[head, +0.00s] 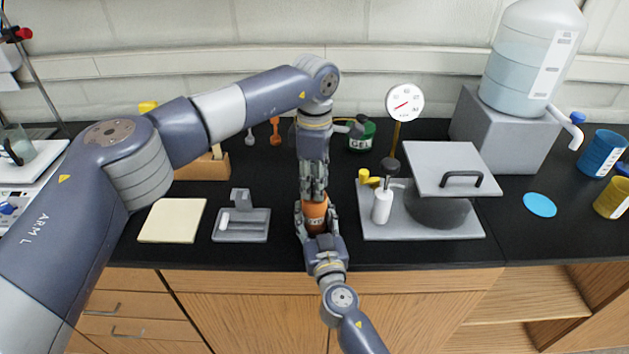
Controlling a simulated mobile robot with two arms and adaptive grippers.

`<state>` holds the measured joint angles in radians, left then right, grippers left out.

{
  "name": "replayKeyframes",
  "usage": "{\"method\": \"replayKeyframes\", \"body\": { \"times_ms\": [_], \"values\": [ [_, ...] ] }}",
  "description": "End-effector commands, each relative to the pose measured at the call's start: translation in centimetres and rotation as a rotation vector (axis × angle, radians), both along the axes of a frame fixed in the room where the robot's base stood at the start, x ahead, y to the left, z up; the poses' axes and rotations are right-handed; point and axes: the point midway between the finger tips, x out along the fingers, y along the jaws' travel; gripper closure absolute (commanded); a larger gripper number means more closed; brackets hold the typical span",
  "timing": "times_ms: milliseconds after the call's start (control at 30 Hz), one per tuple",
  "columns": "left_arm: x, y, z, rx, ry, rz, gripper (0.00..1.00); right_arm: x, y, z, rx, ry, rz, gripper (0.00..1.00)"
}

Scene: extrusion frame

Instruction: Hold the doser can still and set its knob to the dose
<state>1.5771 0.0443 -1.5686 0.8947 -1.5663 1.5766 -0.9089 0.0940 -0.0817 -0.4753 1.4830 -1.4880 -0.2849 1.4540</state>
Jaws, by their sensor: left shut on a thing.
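The doser can (315,215) is orange with a dark label low on its front. It stands upright near the counter's front edge. My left gripper (313,191) points straight down over the can and is shut on the knob at its top. The fingers hide the knob and its setting. My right gripper (317,222) reaches in from the front, with a finger on each side of the can's body. Whether these fingers press on the can cannot be told.
To the left are a grey device (241,226) and a cream pad (172,220). To the right, a grey tray (440,229) bears a white pump bottle (382,205) and a dark pot (440,209). A green GEL jar (362,137) and round gauge (405,101) stand behind.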

Motion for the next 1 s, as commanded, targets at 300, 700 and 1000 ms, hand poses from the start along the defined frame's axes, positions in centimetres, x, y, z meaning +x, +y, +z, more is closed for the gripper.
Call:
{"method": "replayKeyframes", "body": {
  "times_ms": [300, 700, 1000],
  "values": [
    [0.13, 0.20, 0.05, 0.003, -0.002, -0.283, 0.96, 0.03, -0.20, -0.09, 0.001, 0.002, -0.004, 0.82],
    [0.19, 0.25, 0.05, 0.004, -0.003, -0.527, 0.96, 0.01, -0.19, -0.10, 0.001, 0.002, -0.004, 0.82],
    [0.23, 0.28, 0.05, 0.005, -0.005, -0.589, 0.96, 0.01, -0.18, -0.10, 0.001, 0.002, -0.004, 0.82]
  ]
}}
